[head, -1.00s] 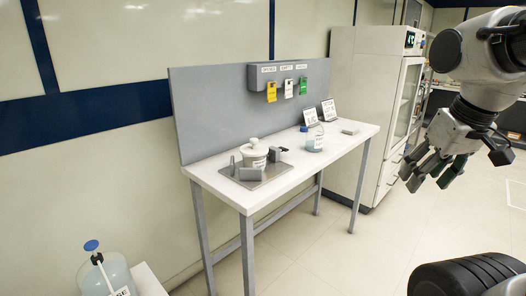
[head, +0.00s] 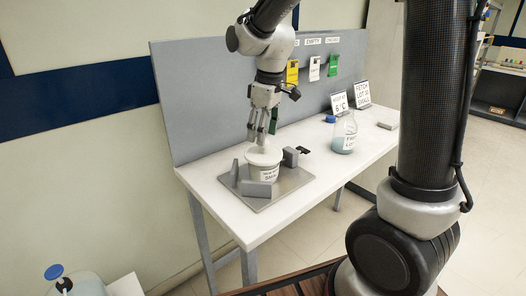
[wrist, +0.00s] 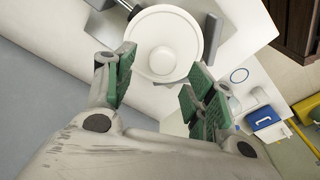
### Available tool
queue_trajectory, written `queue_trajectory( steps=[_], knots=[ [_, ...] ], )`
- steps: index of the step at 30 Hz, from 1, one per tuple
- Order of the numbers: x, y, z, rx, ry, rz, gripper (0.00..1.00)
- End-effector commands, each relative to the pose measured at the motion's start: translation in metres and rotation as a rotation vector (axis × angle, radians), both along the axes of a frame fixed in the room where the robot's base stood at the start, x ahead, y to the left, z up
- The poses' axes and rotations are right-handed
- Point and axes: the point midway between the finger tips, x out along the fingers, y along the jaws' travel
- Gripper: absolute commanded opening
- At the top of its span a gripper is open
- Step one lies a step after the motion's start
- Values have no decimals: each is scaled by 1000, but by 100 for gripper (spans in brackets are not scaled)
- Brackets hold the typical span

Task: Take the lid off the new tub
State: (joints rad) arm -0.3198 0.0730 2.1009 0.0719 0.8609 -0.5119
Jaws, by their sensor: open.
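The white tub (head: 264,174) stands on a grey metal plate (head: 285,188) at the bench's left end, between low grey blocks. It has a printed label. Its round white lid (head: 264,155) is on, with a small knob on top. My gripper (head: 263,136) is above the lid, pointing down, with its fingers open. In the wrist view the lid (wrist: 185,42) lies beyond and between the green-padded fingers (wrist: 160,78), with the knob near its middle. Nothing is held. Whether the fingertips touch the knob I cannot tell.
A labelled flask (head: 345,134) stands right of the plate, near a blue cap (head: 330,119) and two sign cards (head: 362,93). A grey back panel (head: 200,100) rises behind the bench. A carboy (head: 85,287) stands at lower left. The bench front is clear.

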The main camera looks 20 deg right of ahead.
Motion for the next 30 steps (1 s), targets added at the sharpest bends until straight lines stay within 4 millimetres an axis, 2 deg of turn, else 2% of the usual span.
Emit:
queue_trajectory(
  steps=[3,6,15,24,30],
  knots=[
    [-5,-3,-21,-1,4,-2,55],
    [-3,-1,-33,-1,2,-2,55],
    [-2,-1,-39,0,0,-2,55],
    [-2,-1,-39,0,0,-2,5],
    [-2,-1,-39,-1,-1,-2,5]
  ],
)
